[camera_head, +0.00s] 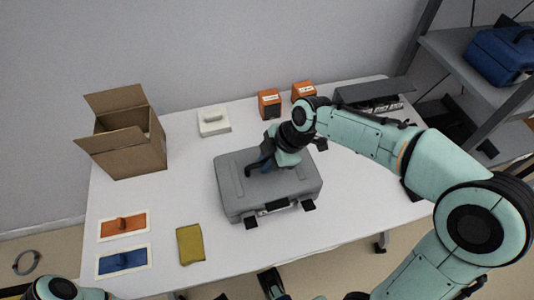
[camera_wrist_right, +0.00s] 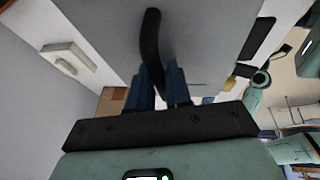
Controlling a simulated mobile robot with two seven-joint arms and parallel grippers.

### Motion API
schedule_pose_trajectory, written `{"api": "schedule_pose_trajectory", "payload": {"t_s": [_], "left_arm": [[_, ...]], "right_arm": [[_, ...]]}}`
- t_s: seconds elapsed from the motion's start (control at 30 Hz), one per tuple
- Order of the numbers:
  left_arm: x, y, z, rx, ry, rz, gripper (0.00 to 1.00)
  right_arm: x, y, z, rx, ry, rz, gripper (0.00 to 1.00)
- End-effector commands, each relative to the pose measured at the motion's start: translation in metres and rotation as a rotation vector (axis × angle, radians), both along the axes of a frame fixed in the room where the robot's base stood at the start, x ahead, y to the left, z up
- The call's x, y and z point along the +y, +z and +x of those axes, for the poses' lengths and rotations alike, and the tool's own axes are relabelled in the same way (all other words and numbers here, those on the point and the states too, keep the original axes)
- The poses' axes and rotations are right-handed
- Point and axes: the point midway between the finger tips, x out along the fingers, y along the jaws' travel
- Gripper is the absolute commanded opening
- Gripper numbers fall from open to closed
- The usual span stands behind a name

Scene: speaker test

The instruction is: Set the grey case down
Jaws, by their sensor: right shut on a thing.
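The grey case (camera_head: 232,190) is flat over the middle of the white table (camera_head: 350,215), its latched edge towards the front. I cannot tell whether its underside touches the table. My right gripper (camera_head: 264,164) is above the case's upper face, shut on its dark handle (camera_head: 249,171). In the right wrist view, the blue fingers (camera_wrist_right: 160,88) are at the handle (camera_wrist_right: 152,38), with the grey case face (camera_wrist_right: 205,45) behind. Small black pieces (camera_head: 308,205) show at the case's front corners.
An open cardboard box (camera_head: 140,158) stands left. A white block (camera_head: 213,122) and two orange boxes (camera_head: 269,103) are behind the case. Orange (camera_head: 123,224) and blue (camera_head: 123,261) handled pieces and a yellow cloth (camera_head: 190,244) lie front left. A shelf (camera_head: 465,65) stands right.

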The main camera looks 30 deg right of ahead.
Motion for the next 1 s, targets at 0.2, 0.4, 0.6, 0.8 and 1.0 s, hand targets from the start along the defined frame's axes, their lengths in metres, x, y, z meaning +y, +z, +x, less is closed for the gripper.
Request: {"api": "schedule_pose_trajectory", "payload": {"t_s": [0.2, 0.4, 0.6, 0.8, 1.0], "left_arm": [[0.000, -0.001, 0.001, -0.003, 0.000, 0.000, 0.00], [0.000, -0.001, 0.001, -0.003, 0.000, 0.000, 0.00], [0.000, -0.002, 0.001, -0.002, 0.001, 0.000, 0.00], [0.000, 0.000, 0.000, -0.001, 0.000, 0.000, 0.00], [0.000, 0.006, -0.002, 0.007, -0.002, -0.001, 0.00]], "right_arm": [[0.001, -0.007, 0.001, -0.007, -0.001, 0.003, 0.00], [0.000, -0.010, -0.001, 0.004, 0.001, -0.001, 0.41], [0.000, -0.009, 0.000, 0.001, 0.000, 0.000, 0.44], [-0.002, -0.003, -0.001, -0.001, 0.000, 0.001, 0.44], [-0.013, 0.030, -0.009, -0.007, -0.002, 0.001, 0.44]]}}
